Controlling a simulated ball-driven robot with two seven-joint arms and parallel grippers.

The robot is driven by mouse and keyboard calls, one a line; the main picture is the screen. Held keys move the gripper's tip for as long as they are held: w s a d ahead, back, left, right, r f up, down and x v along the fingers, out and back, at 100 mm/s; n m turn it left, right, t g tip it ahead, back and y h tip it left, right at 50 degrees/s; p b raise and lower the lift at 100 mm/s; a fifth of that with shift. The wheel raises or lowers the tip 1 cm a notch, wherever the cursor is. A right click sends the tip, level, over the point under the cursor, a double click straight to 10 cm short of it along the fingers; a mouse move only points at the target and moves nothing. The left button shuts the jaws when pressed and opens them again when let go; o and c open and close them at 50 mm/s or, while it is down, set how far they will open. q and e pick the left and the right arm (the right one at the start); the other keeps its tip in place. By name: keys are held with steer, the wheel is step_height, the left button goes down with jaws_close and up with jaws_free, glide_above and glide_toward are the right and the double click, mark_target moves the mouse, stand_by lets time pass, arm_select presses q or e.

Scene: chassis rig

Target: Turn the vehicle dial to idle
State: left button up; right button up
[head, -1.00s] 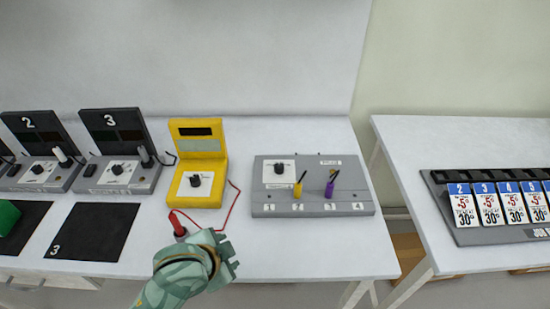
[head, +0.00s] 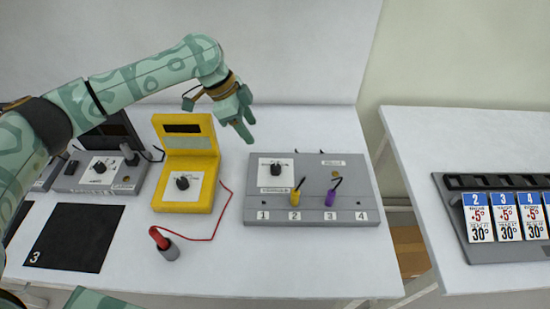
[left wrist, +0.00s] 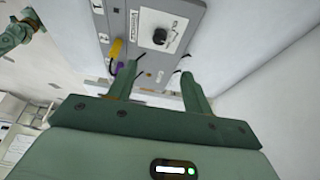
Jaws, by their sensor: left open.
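The grey panel (head: 345,211) stands on the white table. Its black dial (head: 276,169) sits on a white plate at the panel's upper left; the plate's print is too small to read. My left gripper (head: 246,131) is open and empty, reaching in from the left above the table, apart from the dial and to its upper left in the head view. In the left wrist view the dial (left wrist: 159,36) lies beyond the spread fingers (left wrist: 157,78).
A yellow (head: 296,197) and a purple plug (head: 330,198) stand in the panel. Left of it is a yellow meter (head: 187,142) with its own dial (head: 183,183), and a red probe (head: 160,241) on a red wire. A second table (head: 400,125) stands right, across a gap.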

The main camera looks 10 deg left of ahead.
mark_target(275, 167)
arm_select(q)
steer(key=b+x, duration=0.4)
steer(key=x, duration=1.2)
steer(key=shift+r, duration=0.1)
steer(key=c, duration=1)
steer(key=shift+o, duration=0.2)
